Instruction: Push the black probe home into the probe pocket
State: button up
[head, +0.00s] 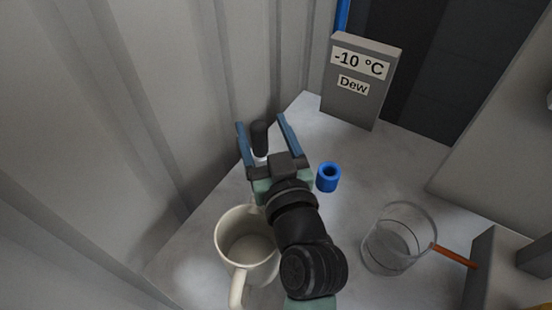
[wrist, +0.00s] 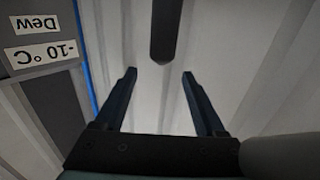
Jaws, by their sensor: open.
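The black probe (head: 259,138) is a dark rounded rod, upright in the head view between the two blue fingers of my gripper (head: 261,122). A small pale patch shows just below it. My gripper (wrist: 159,74) is open, with clear gaps on both sides of the probe. A short blue hollow cylinder (head: 328,184) stands on the counter to the right of my gripper; I cannot tell whether it is the probe pocket.
A cream mug (head: 230,266) stands close left of my arm. A clear beaker (head: 375,250) with an orange rod (head: 455,256) is at the right. A grey "-10 °C Dew" sign block (head: 355,105) stands at the back. Ribbed grey walls (head: 150,90) close in the left.

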jog(key=b+v, duration=0.1)
jog(key=v, duration=1)
jog(key=shift+s+b, duration=0.15)
jog(key=shift+b, duration=0.2)
